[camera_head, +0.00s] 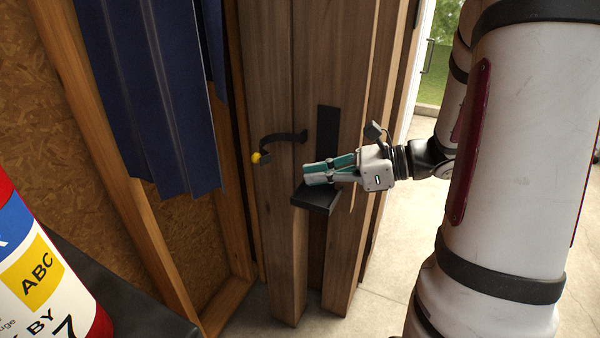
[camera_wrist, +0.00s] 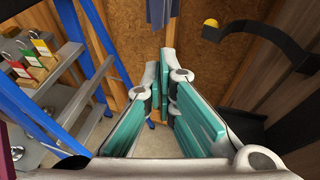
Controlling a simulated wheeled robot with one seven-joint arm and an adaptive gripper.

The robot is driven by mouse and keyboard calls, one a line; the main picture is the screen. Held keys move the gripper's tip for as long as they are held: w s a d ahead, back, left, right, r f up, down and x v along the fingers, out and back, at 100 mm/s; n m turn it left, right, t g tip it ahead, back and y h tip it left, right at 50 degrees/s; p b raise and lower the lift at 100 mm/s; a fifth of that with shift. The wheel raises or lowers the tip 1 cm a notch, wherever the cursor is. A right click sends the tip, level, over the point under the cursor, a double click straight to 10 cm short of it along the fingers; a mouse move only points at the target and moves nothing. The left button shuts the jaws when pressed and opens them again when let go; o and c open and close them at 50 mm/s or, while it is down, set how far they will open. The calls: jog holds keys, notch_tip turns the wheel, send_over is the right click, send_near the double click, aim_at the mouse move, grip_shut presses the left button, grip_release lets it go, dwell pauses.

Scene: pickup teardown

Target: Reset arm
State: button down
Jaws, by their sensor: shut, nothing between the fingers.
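My gripper (camera_head: 310,175) reaches in from the right in the head view, with teal finger pads. Its fingers are shut with nothing between them. It is in front of the wooden post or door edge (camera_head: 270,150), just above a black ledge (camera_head: 318,198). In the wrist view the fingertips (camera_wrist: 164,75) come together near the middle. A black curved handle (camera_head: 285,138) with a yellow ball end sits just left of and above the fingertips. It also shows at the upper right of the wrist view (camera_wrist: 255,42); I cannot tell whether the gripper touches the ledge.
Blue corrugated panels (camera_head: 150,90) hang at the left. A fire extinguisher (camera_head: 40,270) stands close at the lower left. The wrist view shows a blue frame (camera_wrist: 35,115) and grey shelves with padlocks (camera_wrist: 42,45). Open floor (camera_head: 400,260) lies right of the wood.

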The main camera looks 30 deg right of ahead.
jog(key=s+a+r+n+g+h, duration=0.2)
jog(key=s+a+n+g, duration=0.6)
jog(key=s+a+n, duration=0.3)
jog(key=s+r+n+t+h, duration=0.2)
jog(key=s+n+h, duration=0.3)
jog(key=n+h, duration=0.4)
jog(key=d+n, duration=0.1)
jog(key=n, duration=0.5)
jog(key=shift+s+r+t, duration=0.25)
jog(key=shift+r+t, duration=0.1)
jog(key=shift+t, duration=0.05)
